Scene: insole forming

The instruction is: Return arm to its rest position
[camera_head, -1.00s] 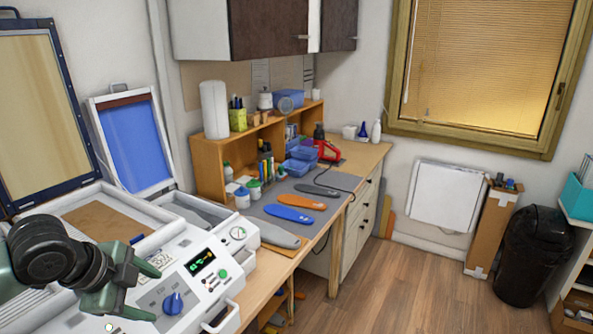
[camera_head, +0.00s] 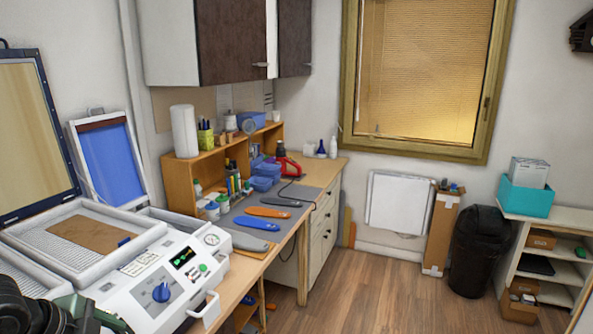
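My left arm comes in at the bottom left corner, in front of the white forming machine (camera_head: 150,285). Its green-grey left gripper (camera_head: 100,319) is cut off by the bottom edge, so its opening cannot be made out. No held object shows at the visible part. My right gripper is not in view. The machine has a blue knob, a lit display and an open frame with a brown sheet (camera_head: 90,234) lying inside.
A wooden workbench (camera_head: 285,240) runs behind the machine, with several insoles on a grey mat and a shelf of bottles. A black bin (camera_head: 480,252), a cardboard box (camera_head: 440,230) and a white shelf unit (camera_head: 540,222) stand to the right. The middle floor is clear.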

